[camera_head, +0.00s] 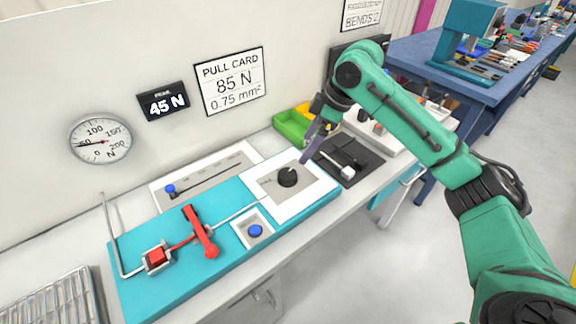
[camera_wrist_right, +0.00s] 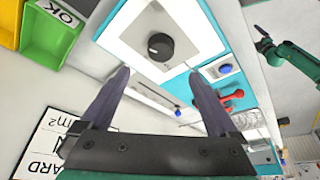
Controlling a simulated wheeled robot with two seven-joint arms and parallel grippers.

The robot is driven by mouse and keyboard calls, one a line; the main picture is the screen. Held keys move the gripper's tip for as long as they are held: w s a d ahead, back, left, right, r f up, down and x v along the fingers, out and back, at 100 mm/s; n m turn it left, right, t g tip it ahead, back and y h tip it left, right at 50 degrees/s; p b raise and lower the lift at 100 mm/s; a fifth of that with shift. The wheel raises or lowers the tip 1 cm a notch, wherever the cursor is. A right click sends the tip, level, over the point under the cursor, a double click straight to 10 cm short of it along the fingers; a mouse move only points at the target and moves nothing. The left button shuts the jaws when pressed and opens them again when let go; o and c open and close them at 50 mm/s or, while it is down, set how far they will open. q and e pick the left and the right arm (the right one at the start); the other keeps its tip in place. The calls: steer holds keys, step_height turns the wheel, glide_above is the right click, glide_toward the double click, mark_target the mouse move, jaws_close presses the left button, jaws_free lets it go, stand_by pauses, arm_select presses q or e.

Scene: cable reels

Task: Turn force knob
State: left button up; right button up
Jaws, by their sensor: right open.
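The black round force knob (camera_head: 288,176) stands on a white panel (camera_head: 305,199) at the right end of the teal board. It has a small pale mark on it. My right gripper (camera_head: 309,152) is open and empty, pointing down just above and behind the knob in the head view. In the right wrist view the knob (camera_wrist_right: 160,46) lies ahead, between the lines of the two fingers, apart from both. My left gripper (camera_wrist_right: 264,44) seems to show small at the upper right of the right wrist view; its jaws are too small to read.
A red lever (camera_head: 201,232), a blue button (camera_head: 256,230) and a clamp with a red block (camera_head: 155,256) are on the teal board (camera_head: 135,291). A dial gauge (camera_head: 100,139), a 45 N display (camera_head: 163,101) and an 85 N card (camera_head: 229,82) are behind.

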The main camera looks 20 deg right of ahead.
mark_target(288, 173)
steer(key=p+x, duration=0.1)
steer(key=x, duration=0.8)
steer(key=shift+a+f, duration=0.1)
steer(key=x, duration=0.2)
steer(key=shift+a+f, duration=0.15)
steer(key=shift+f, duration=0.1)
steer(key=shift+s, duration=0.1)
steer(key=c, duration=0.3)
arm_select(q)
steer(key=shift+s+r, duration=0.65)
steer(key=shift+r, duration=0.05)
arm_select(e)
steer(key=c, duration=1.1)
